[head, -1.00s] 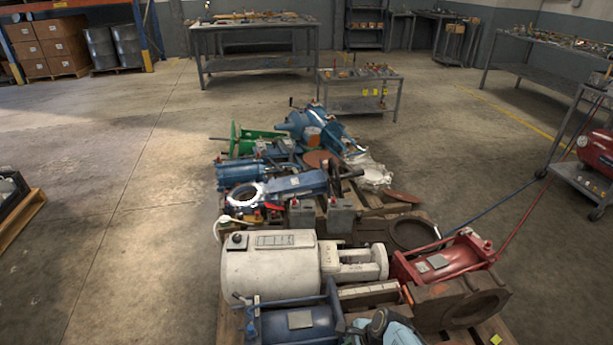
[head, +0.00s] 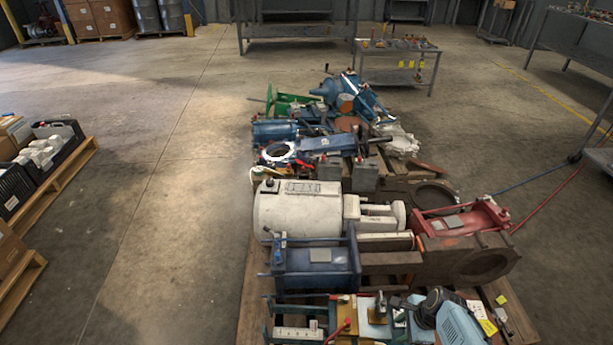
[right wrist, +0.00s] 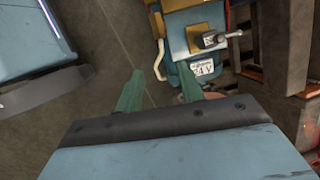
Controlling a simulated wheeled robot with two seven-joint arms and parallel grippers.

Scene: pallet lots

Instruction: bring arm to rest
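My right arm shows at the bottom right of the head view, light blue with a dark joint, over the near end of the loaded pallet (head: 247,318). My right gripper (head: 408,306) is there, small and hard to make out among the parts. In the right wrist view the two green fingers of my right gripper (right wrist: 159,72) stand apart with nothing between them. A part with a gold plate (right wrist: 205,28) and a "24 V" label lies beyond the fingertips. My left gripper is not in view.
The pallet carries a white motor (head: 297,212), a blue cylinder unit (head: 310,260), a red unit (head: 462,221) and several other parts. Pallets with crates (head: 60,185) stand at the left. Open concrete floor lies between. A low metal table (head: 395,62) stands beyond.

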